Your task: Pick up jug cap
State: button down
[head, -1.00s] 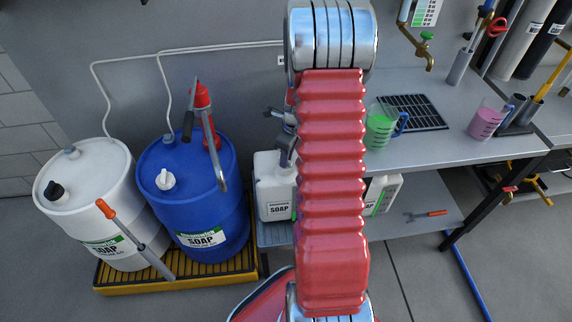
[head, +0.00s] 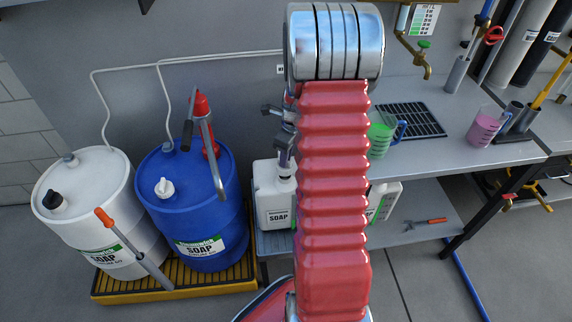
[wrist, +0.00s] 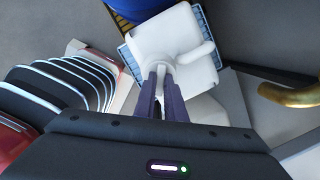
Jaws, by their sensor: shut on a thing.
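The white soap jug (head: 272,200) stands on the lower shelf, partly behind my arm in the head view. In the wrist view I look down on its white top (wrist: 172,36) and its handle at the right. The jug cap (wrist: 160,67) is a small pale piece at the jug's near side, mostly hidden between my fingertips. My gripper (wrist: 162,76) is shut on the cap, its two dark fingers close together. In the head view my gripper (head: 284,165) is at the jug's top. I cannot tell whether the cap is still seated on the jug.
A blue drum (head: 205,222) and a white drum (head: 100,232) stand on a yellow pallet (head: 130,288) at the left. A second white jug (head: 385,198) is partly behind my arm. The bench (head: 440,155) above holds green and pink measuring jugs. A brass tap (wrist: 290,94) shows at right.

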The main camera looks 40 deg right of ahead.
notch_tip(320, 180, up, 6)
jog(key=shift+r, duration=0.1)
dwell(0.7)
